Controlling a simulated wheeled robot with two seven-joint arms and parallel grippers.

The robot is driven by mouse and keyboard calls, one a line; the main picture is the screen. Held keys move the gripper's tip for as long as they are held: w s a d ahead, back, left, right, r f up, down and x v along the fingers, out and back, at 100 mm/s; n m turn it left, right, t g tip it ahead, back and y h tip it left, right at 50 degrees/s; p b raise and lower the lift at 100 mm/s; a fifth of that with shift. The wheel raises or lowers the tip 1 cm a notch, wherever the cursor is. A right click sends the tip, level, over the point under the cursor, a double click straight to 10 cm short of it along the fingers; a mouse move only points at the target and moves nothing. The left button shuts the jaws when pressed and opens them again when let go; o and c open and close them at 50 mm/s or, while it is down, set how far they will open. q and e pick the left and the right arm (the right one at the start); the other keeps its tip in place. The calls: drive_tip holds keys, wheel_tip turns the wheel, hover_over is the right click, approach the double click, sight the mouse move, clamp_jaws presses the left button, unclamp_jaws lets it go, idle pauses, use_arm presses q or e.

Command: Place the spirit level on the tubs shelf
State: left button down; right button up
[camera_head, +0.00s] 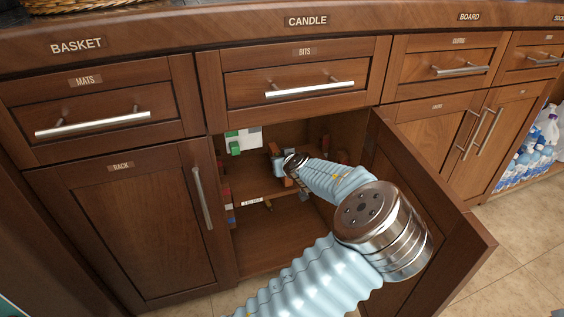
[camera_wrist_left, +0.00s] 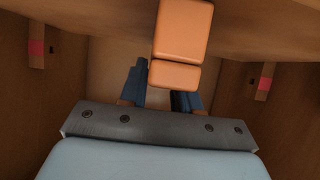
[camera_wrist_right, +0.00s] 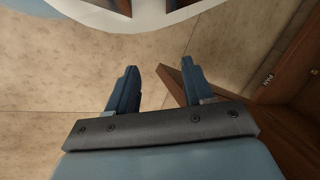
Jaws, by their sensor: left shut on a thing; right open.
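My left arm reaches into the open cabinet under the BITS drawer, with its left gripper (camera_head: 279,162) small and partly hidden by its own wrist. In the left wrist view the left gripper (camera_wrist_left: 159,88) is shut on an orange, block-shaped thing (camera_wrist_left: 181,32), which looks like the spirit level. It covers part of the fingers. The cabinet has an inner shelf (camera_head: 252,186) with a small white label (camera_head: 252,201), too small to read. In the right wrist view my right gripper (camera_wrist_right: 156,85) is open and empty above the tiled floor. It is not in the head view.
The cabinet's door (camera_head: 440,215) stands open at the right. A green item (camera_head: 234,147) shows at the upper back left inside. The RACK door (camera_head: 125,220) is closed. Bottled water packs (camera_head: 530,155) stand at the far right. Below the shelf the cabinet floor (camera_head: 265,255) looks clear.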

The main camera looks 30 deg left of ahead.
use_arm(q)
drive_tip(key=c, duration=0.8)
unclamp_jaws()
drive_tip(key=p+v, duration=0.2)
drive_tip(key=v, duration=1)
drive_tip(key=shift+d, duration=0.1)
